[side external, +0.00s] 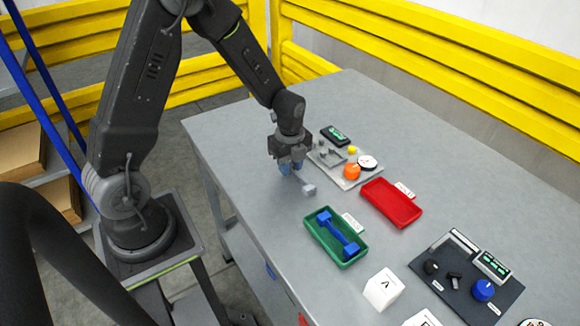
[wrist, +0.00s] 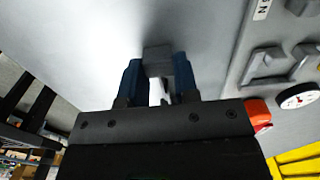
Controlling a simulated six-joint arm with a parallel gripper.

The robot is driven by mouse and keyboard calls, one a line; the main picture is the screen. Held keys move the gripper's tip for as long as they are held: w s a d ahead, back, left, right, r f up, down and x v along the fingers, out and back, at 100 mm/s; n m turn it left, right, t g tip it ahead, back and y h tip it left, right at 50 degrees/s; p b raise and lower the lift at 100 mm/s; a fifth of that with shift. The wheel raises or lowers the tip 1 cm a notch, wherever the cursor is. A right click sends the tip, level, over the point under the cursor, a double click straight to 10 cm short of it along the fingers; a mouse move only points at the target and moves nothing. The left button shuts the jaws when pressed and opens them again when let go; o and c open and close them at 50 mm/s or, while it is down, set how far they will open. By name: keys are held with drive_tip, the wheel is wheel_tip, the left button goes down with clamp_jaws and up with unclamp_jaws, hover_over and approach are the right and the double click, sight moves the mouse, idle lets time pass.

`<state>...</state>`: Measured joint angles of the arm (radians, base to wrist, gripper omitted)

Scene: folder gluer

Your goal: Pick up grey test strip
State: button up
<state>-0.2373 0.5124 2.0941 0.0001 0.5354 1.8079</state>
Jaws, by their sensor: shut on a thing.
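The grey test strip (side external: 308,189) has a blocky end and angles out down and right from my gripper (side external: 291,169) in the side view. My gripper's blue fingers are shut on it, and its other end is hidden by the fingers. In the wrist view the strip's grey block (wrist: 158,59) shows between the blue fingertips of my gripper (wrist: 158,80). The strip is over the grey table (side external: 225,128); I cannot tell whether it touches the surface.
A green tray (side external: 316,232) holds a blue test strip (side external: 338,233). A red tray (side external: 391,204) is empty. Behind my gripper is a grey panel (side external: 343,182) with an orange knob (side external: 352,171) and a gauge (side external: 367,162). A white cube (side external: 383,290) and a dark panel (side external: 465,305) stand nearer.

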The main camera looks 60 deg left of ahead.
drive_tip(key=shift+r, duration=0.55)
wheel_tip(320, 180, up, 3)
drive_tip(key=shift+f, duration=0.1)
drive_tip(key=s+a+r, duration=0.6)
drive_tip(key=a+r, duration=0.1)
drive_tip(key=a, duration=0.2)
drive_tip(key=w+d+f, duration=0.1)
drive_tip(key=w, duration=0.5)
drive_tip(key=w+d+f, duration=0.1)
drive_tip(key=w, duration=0.4)
drive_tip(key=w+f, duration=0.1)
drive_tip(key=w, duration=0.5)
drive_tip(key=shift+w+d+f, duration=0.35)
drive_tip(key=shift+d, duration=0.05)
drive_tip(key=shift+w+d+f, duration=0.1)
drive_tip(key=shift+w+f, duration=0.1)
drive_tip(key=shift+f, duration=0.1)
drive_tip(key=shift+s+f, duration=0.1)
drive_tip(key=shift+f, duration=2.75)
